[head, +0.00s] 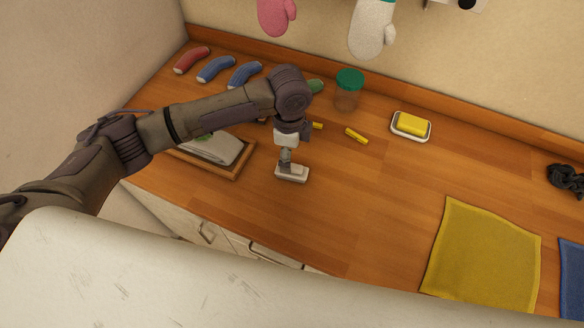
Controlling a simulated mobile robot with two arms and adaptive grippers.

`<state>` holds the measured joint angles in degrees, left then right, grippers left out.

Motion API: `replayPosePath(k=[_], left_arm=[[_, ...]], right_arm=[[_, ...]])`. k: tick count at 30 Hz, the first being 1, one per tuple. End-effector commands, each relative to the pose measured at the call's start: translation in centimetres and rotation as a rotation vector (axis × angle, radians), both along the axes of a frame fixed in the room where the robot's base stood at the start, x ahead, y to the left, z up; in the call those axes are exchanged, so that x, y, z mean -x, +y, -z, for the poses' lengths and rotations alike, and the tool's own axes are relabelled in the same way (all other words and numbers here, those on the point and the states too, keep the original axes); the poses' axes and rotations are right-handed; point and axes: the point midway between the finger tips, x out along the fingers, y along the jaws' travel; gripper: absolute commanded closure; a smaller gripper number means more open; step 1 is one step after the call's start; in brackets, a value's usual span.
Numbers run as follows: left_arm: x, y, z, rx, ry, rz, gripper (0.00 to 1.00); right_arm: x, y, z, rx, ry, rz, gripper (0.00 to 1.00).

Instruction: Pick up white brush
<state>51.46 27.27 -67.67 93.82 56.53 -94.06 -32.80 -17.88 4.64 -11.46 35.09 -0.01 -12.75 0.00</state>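A small white block-shaped thing, which looks like the white brush (293,174), is at the middle of the wooden counter, light on the sides with a paler top. My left arm reaches in from the left and bends down over it. My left gripper (286,158) points downward right at the brush, overlapping its top left part. The fingers are small and dark here, so I cannot tell whether they are closed on it or only touching it. The brush appears at or very near the counter surface. My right gripper is not in view.
A wooden tray (241,172) with grey cloth lies left of the brush. Yellow pieces (356,135), a green-lidded jar (348,90) and a yellow sponge in a white dish (398,132) stand behind. A yellow cloth (483,258) lies right. The counter between is clear.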

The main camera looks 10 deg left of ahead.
Motion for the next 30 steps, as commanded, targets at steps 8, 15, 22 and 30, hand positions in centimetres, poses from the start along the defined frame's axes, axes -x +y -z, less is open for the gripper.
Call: replayPosePath(k=[8,15,22,30], left_arm=[[0.7,-0.7,3.0,-0.001,0.003,0.000,0.29],[0.6,-0.7,5.2,-0.001,-0.001,0.001,0.29],[0.6,-0.7,5.3,0.000,-0.001,0.001,0.38],[0.6,-0.7,5.3,0.000,-0.001,0.001,0.82]], right_arm=[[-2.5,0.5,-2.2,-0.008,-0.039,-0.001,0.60],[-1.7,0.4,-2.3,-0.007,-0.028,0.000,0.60],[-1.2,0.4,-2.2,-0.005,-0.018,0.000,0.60],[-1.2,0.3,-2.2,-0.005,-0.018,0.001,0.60]])
